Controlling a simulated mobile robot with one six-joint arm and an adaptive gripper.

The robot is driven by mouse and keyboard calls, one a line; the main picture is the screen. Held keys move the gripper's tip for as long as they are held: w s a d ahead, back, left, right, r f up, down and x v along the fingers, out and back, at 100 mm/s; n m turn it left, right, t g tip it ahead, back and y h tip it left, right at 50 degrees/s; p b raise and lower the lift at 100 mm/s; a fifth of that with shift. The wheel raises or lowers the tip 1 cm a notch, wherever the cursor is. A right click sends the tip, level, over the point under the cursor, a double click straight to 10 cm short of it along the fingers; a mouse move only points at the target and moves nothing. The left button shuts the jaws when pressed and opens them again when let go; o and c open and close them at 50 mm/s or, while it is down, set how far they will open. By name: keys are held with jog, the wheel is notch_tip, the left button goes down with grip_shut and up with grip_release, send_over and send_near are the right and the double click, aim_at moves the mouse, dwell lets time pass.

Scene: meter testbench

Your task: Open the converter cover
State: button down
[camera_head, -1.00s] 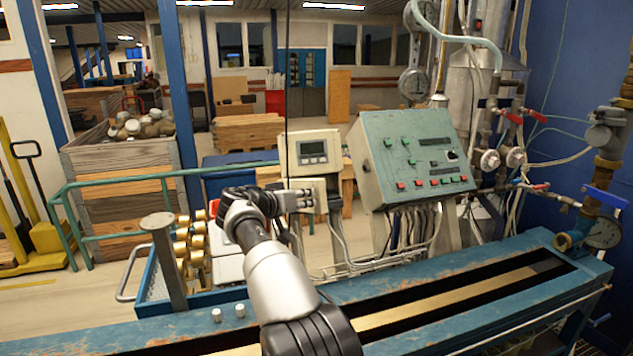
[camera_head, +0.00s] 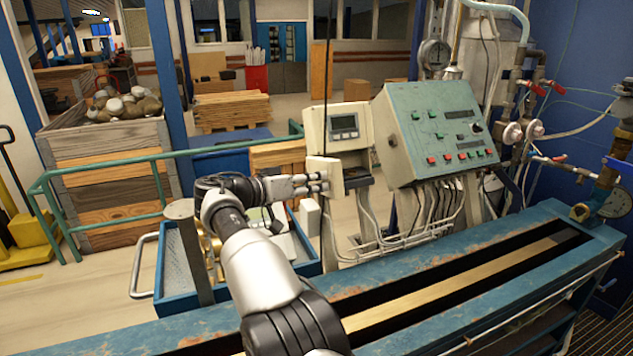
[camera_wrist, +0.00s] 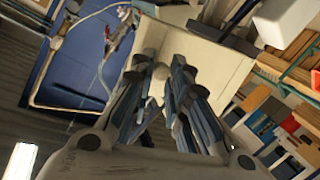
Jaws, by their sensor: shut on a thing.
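The converter (camera_head: 345,125) is a beige box with a small grey display, standing on the far side of the bench in the head view. Its cover (camera_head: 333,168) is a pale panel at the lower front, standing out at an angle to the left. A darker recess (camera_head: 358,174) shows to the right of it. My gripper (camera_head: 322,182) comes from the left and is shut on the cover's edge. In the wrist view the fingers (camera_wrist: 170,92) point at a large beige surface (camera_wrist: 205,62); the exact contact is hidden between them.
A green control panel (camera_head: 440,130) with buttons stands close on the right, with cables hanging below. The blue bench (camera_head: 480,262) runs along the front. A blue tray (camera_head: 180,285) and a metal post (camera_head: 190,250) are left of my arm.

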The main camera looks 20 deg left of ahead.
jog(key=shift+r, duration=0.35)
jog(key=c, duration=2)
grip_release()
jog(key=o, duration=0.5)
jog(key=shift+f, duration=0.25)
jog(key=v, duration=1.2)
